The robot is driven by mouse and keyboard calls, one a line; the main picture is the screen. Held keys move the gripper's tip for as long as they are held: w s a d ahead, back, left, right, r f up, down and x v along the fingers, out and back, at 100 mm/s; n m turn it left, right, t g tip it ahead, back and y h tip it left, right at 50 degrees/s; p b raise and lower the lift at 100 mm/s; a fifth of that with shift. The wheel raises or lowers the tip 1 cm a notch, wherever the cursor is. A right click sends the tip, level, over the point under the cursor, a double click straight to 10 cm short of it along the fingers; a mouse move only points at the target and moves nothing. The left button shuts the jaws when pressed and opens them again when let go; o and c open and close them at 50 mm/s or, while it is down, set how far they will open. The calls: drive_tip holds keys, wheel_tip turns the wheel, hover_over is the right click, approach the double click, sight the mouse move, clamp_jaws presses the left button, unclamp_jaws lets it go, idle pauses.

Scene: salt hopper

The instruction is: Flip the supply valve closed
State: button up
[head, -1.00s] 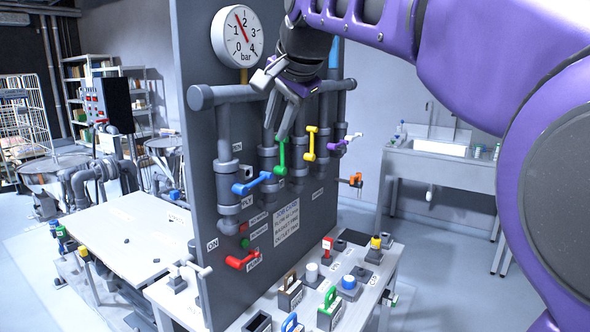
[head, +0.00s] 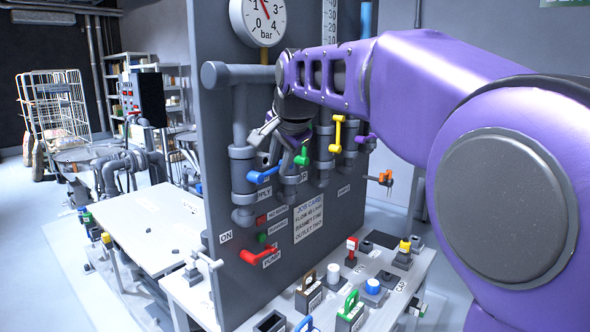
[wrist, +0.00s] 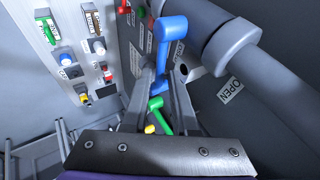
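The supply valve's blue handle (head: 262,175) is on the leftmost vertical pipe, beside a partly hidden "SUPPLY" label (head: 262,194), and points to the right. In the wrist view the blue handle (wrist: 170,38) reaches down between my finger tips. My gripper (head: 272,156) is just above and right of the handle in the head view. In the wrist view its two fingers (wrist: 164,76) stand apart, on either side of the handle's lower end. Whether they touch it is unclear.
A green handle (head: 303,156) is close on the right of my fingers, then a yellow one (head: 337,132). A red pump handle (head: 262,255) is lower on the panel (head: 330,215). Below is a bench (head: 192,305) with several coloured controls.

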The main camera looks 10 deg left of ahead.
drive_tip(key=shift+w+a+f, duration=0.1)
drive_tip(key=shift+w+f, duration=0.05)
drive_tip(key=shift+f, duration=0.05)
clamp_jaws()
idle(1.4)
